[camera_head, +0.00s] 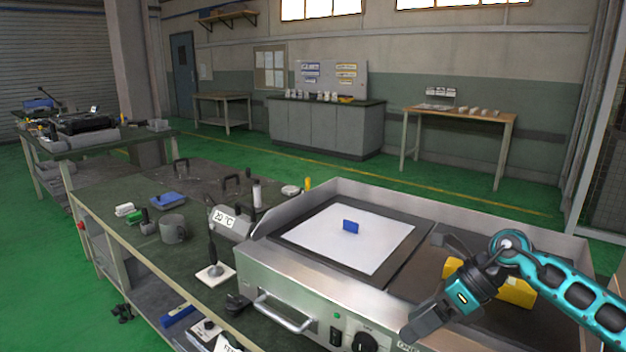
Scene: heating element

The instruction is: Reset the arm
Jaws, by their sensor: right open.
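My right gripper (424,325) comes in from the right on a teal arm (575,290). It is open, with nothing seen between its fingers, above the front right part of the steel heating unit (285,277). A yellow object (515,291) lies on the right plate, partly hidden behind my right gripper and arm. My left gripper is not in view.
The workbench (190,270) left of the unit holds a grey mug (173,229), a blue tool (168,200), a 20 °C display (224,218) and a stand on a white base (215,274). The unit has raised side walls and a front handle (283,314). Green floor lies beyond.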

